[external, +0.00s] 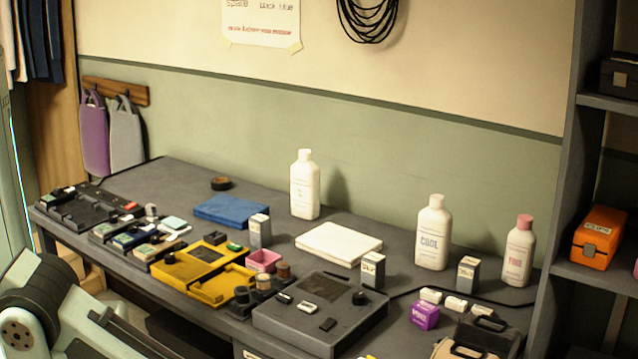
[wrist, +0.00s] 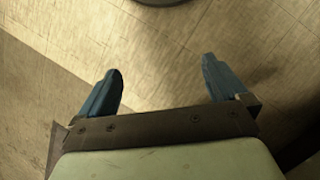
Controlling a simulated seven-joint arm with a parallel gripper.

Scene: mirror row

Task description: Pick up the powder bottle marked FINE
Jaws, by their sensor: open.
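The bottle marked FINE (external: 518,254) is white with a pink cap and stands upright at the right end of the desk, near the wall. A white bottle marked COOL (external: 433,234) stands to its left. Another white bottle (external: 305,186) stands further left; its small print is too small to read. In the wrist view my gripper (wrist: 160,85) is open and empty, its two blue fingers wide apart above a bare floor. In the external view my arm shows at the lower left, in front of the desk and far from the FINE bottle; the fingers are not visible there.
A small dark box (external: 467,274) stands between the COOL and FINE bottles. A purple box (external: 425,315) and several small white pieces lie in front. A dark shelf unit (external: 563,180) rises close on the right, with an orange box (external: 598,235). Cases and trays fill the desk's front.

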